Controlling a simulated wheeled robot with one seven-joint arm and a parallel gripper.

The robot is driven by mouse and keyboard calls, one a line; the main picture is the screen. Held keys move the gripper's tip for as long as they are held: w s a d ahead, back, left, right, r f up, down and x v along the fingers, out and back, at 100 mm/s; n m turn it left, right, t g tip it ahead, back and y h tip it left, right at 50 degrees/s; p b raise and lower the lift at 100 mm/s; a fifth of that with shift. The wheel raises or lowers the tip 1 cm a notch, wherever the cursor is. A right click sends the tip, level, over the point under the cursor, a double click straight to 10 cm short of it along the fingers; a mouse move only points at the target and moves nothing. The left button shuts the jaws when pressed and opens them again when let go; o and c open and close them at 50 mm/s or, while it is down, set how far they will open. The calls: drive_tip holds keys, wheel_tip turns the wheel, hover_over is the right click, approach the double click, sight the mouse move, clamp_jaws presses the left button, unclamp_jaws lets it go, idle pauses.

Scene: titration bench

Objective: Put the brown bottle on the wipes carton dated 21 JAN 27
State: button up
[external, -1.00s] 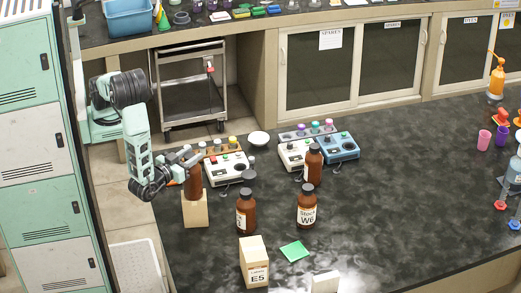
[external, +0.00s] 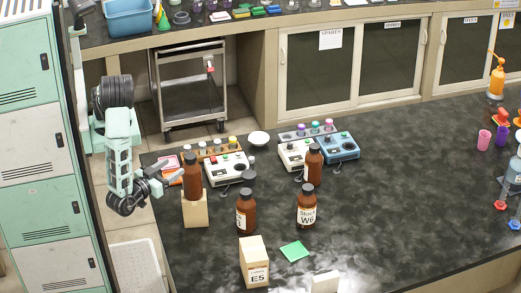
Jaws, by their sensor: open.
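A brown bottle (external: 192,180) with a dark cap stands upright on a tan carton (external: 195,212) at the left of the bench. My gripper (external: 172,180) is just left of this bottle, open and empty, apart from it as far as I can tell. Another brown bottle (external: 245,214) and one labelled Stock W6 (external: 307,208) stand on the bench. A further brown bottle (external: 313,167) stands by the devices. A second tan carton (external: 254,262), marked E5, stands at the front. No date is readable on either carton.
A white device (external: 229,170), a blue device (external: 341,148) and a white bowl (external: 259,138) are behind the bottles. A green square (external: 295,251) and a pale block (external: 325,282) lie near the front. The bench's middle right is clear.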

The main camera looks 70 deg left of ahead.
drive_tip(key=shift+b+v, duration=0.3)
drive_tip(key=shift+v, duration=1.05)
drive_tip(key=shift+f, duration=0.1)
